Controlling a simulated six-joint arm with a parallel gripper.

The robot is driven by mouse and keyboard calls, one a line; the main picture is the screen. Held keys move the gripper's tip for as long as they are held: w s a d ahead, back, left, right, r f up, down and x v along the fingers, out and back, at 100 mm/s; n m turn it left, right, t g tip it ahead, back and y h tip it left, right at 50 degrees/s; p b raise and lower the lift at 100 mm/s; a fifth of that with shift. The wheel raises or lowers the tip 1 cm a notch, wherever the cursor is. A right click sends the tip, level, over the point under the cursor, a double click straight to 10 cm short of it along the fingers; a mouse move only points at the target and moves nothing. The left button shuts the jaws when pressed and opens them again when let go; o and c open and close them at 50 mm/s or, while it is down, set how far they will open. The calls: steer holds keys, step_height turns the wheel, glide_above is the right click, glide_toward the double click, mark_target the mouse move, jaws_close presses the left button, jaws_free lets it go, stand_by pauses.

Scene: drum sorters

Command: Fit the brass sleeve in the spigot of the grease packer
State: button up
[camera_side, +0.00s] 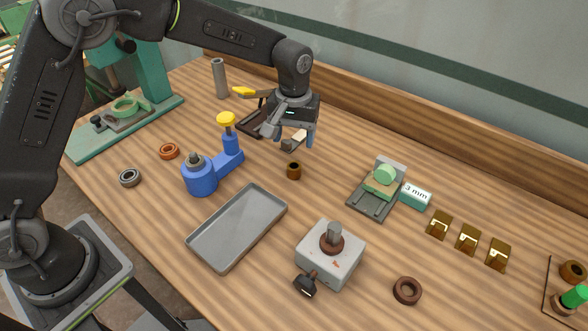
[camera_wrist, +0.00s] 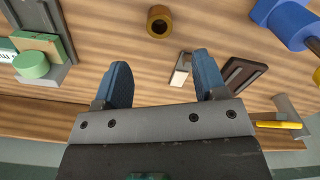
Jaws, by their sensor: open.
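The brass sleeve (camera_side: 293,171) is a short brown-gold ring standing upright on the bench, its dark bore facing up. It also shows at the top middle of the wrist view (camera_wrist: 160,21). My gripper (camera_side: 294,139) is open and empty above the bench, behind and above the sleeve in the side view. In the wrist view its blue fingers (camera_wrist: 160,64) are spread wide, with the sleeve beyond their tips. A blue fixture (camera_side: 200,180) with a grey upright stub and a yellow knob, seemingly the grease packer, stands left of the sleeve. Its corner shows in the wrist view (camera_wrist: 288,20).
A grey tray (camera_side: 193,240) and a grey box (camera_side: 343,262) with an upright stem lie in front. A dark plate with a green block (camera_side: 368,203) is to the right. A small white-ended tool (camera_wrist: 179,77) lies near my fingers. Bench around the sleeve is clear.

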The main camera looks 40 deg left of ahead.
mark_target(294, 166)
steer(key=f, duration=1)
steer(key=shift+w, duration=0.2)
steer(key=shift+c, duration=0.3)
steer(key=c, duration=1)
step_height(294, 166, up, 9)
steer(key=shift+s+a+r+n, duration=1)
steer(key=shift+s+a+r, duration=0.45)
steer(key=shift+s+a, duration=1.2)
steer(key=shift+s+a+r+n, duration=1)
steer(key=shift+s+a+r, duration=0.4)
steer(key=shift+s+a, duration=1.2)
steer(key=shift+s+a+r+n, duration=1)
steer(key=shift+s+a+r, duration=0.45)
steer(key=shift+s+a, duration=1.2)
steer(key=shift+s+d, duration=0.2)
steer(key=shift+d, duration=0.1)
